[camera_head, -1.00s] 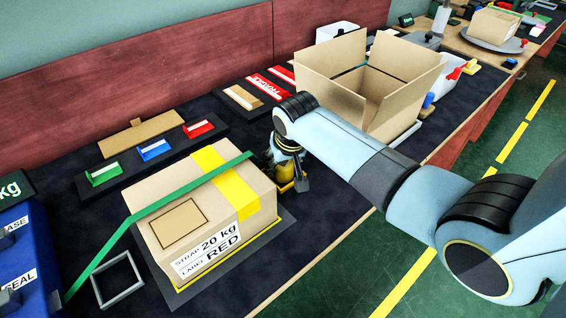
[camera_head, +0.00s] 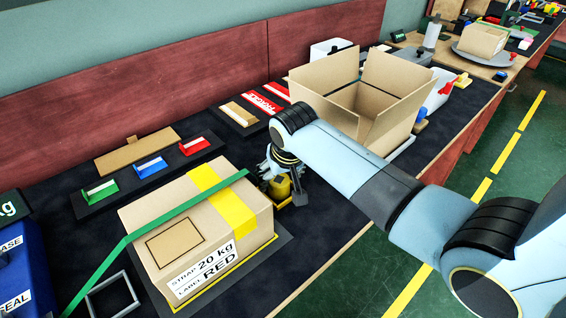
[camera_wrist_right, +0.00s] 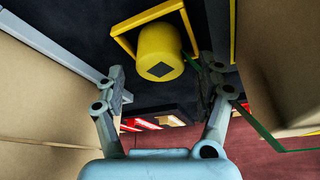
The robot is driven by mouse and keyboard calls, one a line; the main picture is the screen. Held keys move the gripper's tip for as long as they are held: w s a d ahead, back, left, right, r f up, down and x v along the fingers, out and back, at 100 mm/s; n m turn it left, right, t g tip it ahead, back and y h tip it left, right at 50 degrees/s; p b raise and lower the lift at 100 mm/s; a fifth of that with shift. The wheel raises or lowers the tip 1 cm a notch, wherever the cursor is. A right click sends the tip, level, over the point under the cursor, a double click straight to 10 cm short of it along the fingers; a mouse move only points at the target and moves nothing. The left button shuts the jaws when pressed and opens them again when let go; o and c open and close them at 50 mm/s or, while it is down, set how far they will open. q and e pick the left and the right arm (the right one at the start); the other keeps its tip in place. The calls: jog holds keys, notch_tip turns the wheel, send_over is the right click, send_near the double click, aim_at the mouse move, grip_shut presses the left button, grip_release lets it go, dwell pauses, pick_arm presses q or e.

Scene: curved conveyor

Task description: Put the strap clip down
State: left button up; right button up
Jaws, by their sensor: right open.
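The strap clip appears to be the yellow cylinder with a dark square mark (camera_wrist_right: 159,52) in the right wrist view. It sits at a yellow square frame (camera_wrist_right: 122,42) on the dark bench top. In the head view it is the small yellow piece (camera_head: 279,187) beside the strapped carton (camera_head: 160,215), partly hidden by my fingers. My right gripper (camera_head: 284,182) is open at it. In the wrist view the fingers (camera_wrist_right: 165,80) are spread to either side of the cylinder, with gaps showing. My left gripper is not in view.
A green strap (camera_head: 175,217) crosses the carton, its end close to my right gripper. An open box (camera_head: 372,101) stands just beyond my forearm. Label holders (camera_head: 150,165) lie behind the carton. Some dark bench is free in front.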

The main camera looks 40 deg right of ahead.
jog(key=p+v, duration=0.1)
jog(key=v, duration=0.8)
jog(key=shift+s+r, duration=0.2)
jog(key=shift+r, duration=0.2)
